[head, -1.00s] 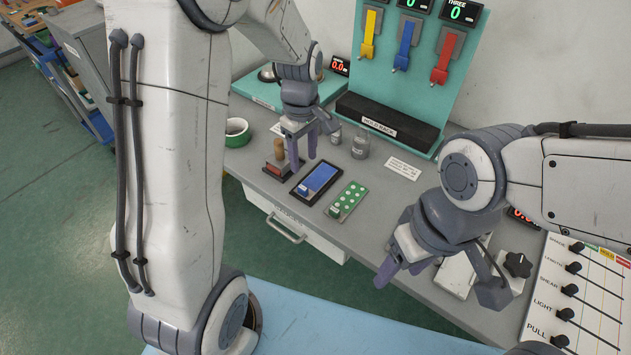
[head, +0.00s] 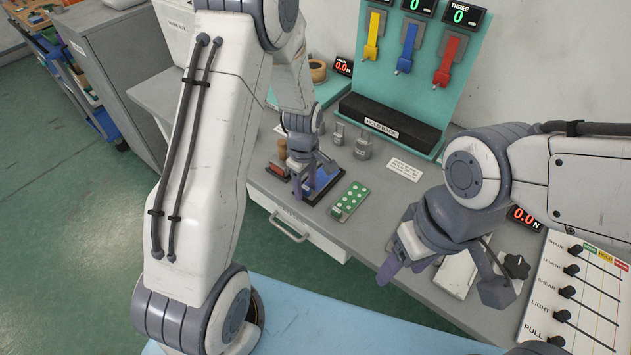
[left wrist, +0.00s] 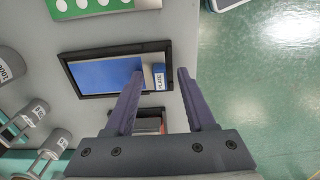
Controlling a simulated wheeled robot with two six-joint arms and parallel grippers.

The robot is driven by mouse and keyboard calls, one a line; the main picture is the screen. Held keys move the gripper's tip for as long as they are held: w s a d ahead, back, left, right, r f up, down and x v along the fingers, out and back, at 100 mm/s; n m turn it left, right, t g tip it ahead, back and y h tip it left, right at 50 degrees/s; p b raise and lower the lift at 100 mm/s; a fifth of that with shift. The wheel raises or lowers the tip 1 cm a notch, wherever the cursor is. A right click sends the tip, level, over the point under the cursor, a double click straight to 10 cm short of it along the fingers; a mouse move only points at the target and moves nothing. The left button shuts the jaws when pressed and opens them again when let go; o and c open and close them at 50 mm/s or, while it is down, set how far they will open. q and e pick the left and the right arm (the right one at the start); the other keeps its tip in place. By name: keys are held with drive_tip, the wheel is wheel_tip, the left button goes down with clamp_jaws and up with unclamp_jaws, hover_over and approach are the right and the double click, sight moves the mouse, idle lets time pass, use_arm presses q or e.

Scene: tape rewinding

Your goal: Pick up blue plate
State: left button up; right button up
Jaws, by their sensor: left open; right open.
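The blue plate (head: 328,180) lies flat in a black-rimmed tray (head: 314,201) on the grey bench, partly hidden by my left gripper in the head view. The left wrist view shows the plate (left wrist: 98,74) with a raised blue tab (left wrist: 159,76) marked "PLATE" at one end. My left gripper (head: 308,194) is open and empty above that end. In the left wrist view its fingertips (left wrist: 160,72) appear on either side of the tab; whether they touch it I cannot tell. My right gripper (head: 440,283) is open and empty over the bench's front right.
A green plate with white dots (head: 349,201) lies just right of the tray. A red block (head: 278,171) stands left of it. Metal weights (head: 363,146) and a black holdback bar (head: 384,116) are behind. A slider panel (head: 575,295) is at right.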

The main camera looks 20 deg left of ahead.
use_arm(q)
clamp_jaws()
idle(1.4)
